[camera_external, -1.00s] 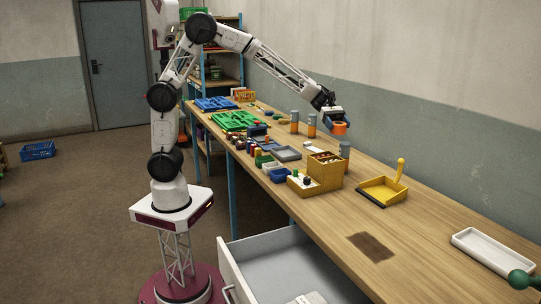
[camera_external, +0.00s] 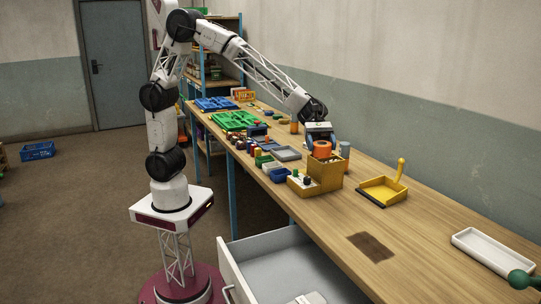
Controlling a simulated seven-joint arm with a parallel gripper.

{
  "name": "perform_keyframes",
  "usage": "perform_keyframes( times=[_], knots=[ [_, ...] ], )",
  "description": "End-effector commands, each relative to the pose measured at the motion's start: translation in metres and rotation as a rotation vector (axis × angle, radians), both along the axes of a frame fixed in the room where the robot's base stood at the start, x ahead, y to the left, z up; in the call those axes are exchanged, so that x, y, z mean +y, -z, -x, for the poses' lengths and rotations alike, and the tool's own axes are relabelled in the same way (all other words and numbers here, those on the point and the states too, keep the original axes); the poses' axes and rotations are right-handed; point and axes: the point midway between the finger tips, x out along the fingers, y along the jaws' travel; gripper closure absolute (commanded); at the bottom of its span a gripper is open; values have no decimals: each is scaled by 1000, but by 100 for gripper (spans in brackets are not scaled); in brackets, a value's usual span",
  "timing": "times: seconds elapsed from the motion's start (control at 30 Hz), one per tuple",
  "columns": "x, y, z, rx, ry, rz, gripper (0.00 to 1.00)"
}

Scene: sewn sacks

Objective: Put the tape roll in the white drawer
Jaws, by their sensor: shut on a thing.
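My gripper (camera_external: 321,141) is shut on an orange tape roll (camera_external: 322,149). It holds the roll over the bench, just above or in front of the wooden box; the exact gap is hard to tell. The white drawer (camera_external: 231,277) is pulled open below the bench's near edge, at the bottom of the view. Its grey floor is mostly bare, with a small white item (camera_external: 307,299) at the bottom edge of the picture.
A wooden box (camera_external: 325,173) stands under the gripper. Small blue and green bins and several small objects lie left of it. A yellow dustpan (camera_external: 383,190) and a white tray (camera_external: 492,249) lie to the right. The bench (camera_external: 420,262) around the dark patch (camera_external: 371,247) is clear.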

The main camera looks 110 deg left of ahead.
Motion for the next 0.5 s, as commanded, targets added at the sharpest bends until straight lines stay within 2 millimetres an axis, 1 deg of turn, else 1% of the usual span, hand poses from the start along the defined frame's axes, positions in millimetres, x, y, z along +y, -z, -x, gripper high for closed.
perform_keyframes(
  times=[0.03,0.1,0.5],
  knots=[
    [-15,-1,4,-1,11,0,50],
    [-33,-1,9,0,23,0,50],
    [-131,0,47,3,94,-2,50]
  ],
)
